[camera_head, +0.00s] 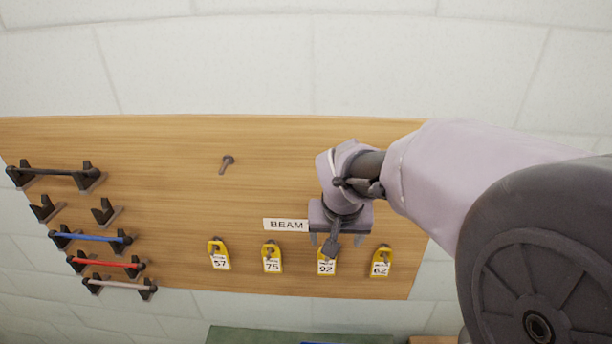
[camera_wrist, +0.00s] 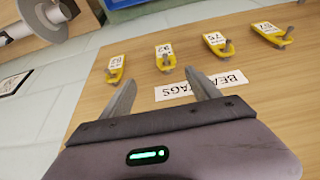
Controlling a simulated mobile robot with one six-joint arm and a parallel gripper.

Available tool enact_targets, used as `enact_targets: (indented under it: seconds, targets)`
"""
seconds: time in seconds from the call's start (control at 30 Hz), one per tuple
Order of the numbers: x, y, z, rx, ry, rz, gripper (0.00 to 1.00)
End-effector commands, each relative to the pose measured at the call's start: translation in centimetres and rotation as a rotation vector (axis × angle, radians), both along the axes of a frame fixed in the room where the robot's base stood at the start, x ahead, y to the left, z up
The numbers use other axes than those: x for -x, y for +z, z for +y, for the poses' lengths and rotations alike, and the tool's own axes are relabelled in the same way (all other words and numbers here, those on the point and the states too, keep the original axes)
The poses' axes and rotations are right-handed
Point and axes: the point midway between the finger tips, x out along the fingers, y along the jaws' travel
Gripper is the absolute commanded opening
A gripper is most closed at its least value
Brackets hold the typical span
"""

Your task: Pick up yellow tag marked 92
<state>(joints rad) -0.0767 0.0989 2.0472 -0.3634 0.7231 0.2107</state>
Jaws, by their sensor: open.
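The yellow tag marked 92 (camera_head: 326,266) hangs on a peg on the wooden board, third from the left in a row of yellow tags. It also shows in the wrist view (camera_wrist: 166,60), straight ahead of the fingers. My gripper (camera_head: 333,240) is in front of the board, just above the tag, and hides its upper part in the head view. In the wrist view my gripper (camera_wrist: 160,80) is open and empty. Its fingers are apart from the tag, one on each side of the line toward it.
Tag 75 (camera_head: 272,262) and tag 62 (camera_head: 381,262) hang on either side; tag 57 (camera_head: 219,260) is farther left. A BEAM label (camera_head: 285,225) sits above the row. A bare peg (camera_head: 226,164) projects higher up. Brackets with coloured rods (camera_head: 90,237) are at the left.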

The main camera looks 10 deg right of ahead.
Motion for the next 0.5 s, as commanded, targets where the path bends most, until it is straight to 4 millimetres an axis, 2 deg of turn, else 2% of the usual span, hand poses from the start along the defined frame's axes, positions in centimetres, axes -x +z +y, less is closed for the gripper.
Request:
enact_targets:
  seconds: [0.07, 0.3, 0.4, 0.5]
  targets:
    - [-0.3, -0.7, 0.0, 0.002, 0.001, 0.003, 0.71]
    - [-2.8, -7.3, -0.6, 0.002, 0.0, 0.007, 0.71]
    - [-3.8, -9.6, -0.7, 0.001, 0.0, 0.005, 0.71]
    - [-4.4, -10.9, -0.8, 0.002, 0.001, 0.002, 0.71]
